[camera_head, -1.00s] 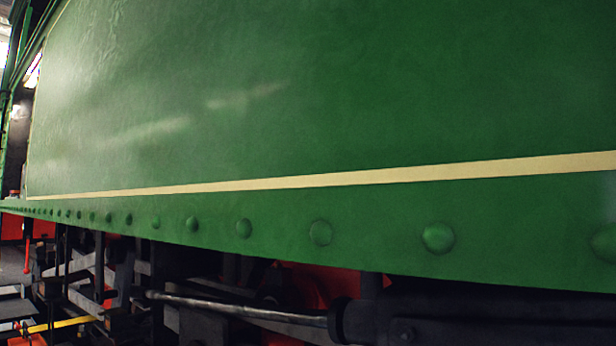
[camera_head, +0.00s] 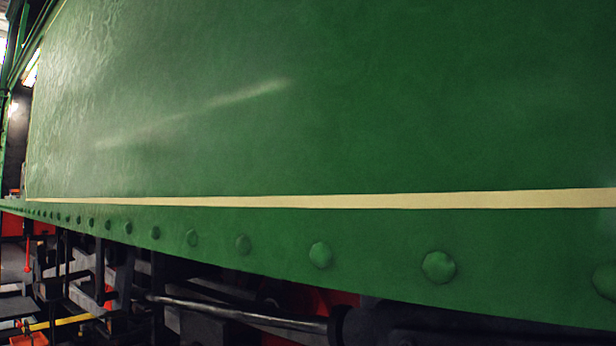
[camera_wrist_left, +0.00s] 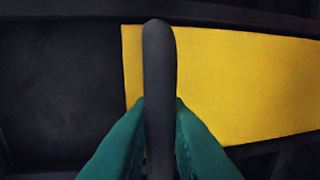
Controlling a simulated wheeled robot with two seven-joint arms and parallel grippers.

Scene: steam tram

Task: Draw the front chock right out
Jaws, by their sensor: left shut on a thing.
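In the left wrist view, my left gripper (camera_wrist_left: 160,110) is shut on a dark grey upright handle with a rounded top (camera_wrist_left: 159,55). The teal fingers press on it from both sides. A flat yellow block (camera_wrist_left: 245,85) lies right behind the handle and looks like the chock. Whether the handle is joined to it cannot be told. The block's left end stands against a dark surface. The head view shows neither gripper, and I cannot pick out the chock there.
The tram's green side panel (camera_head: 350,110) with a cream line fills most of the head view. Below its riveted edge run a steel rod (camera_head: 235,311) and dark running gear. A yellow bar (camera_head: 62,322) is low at the left.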

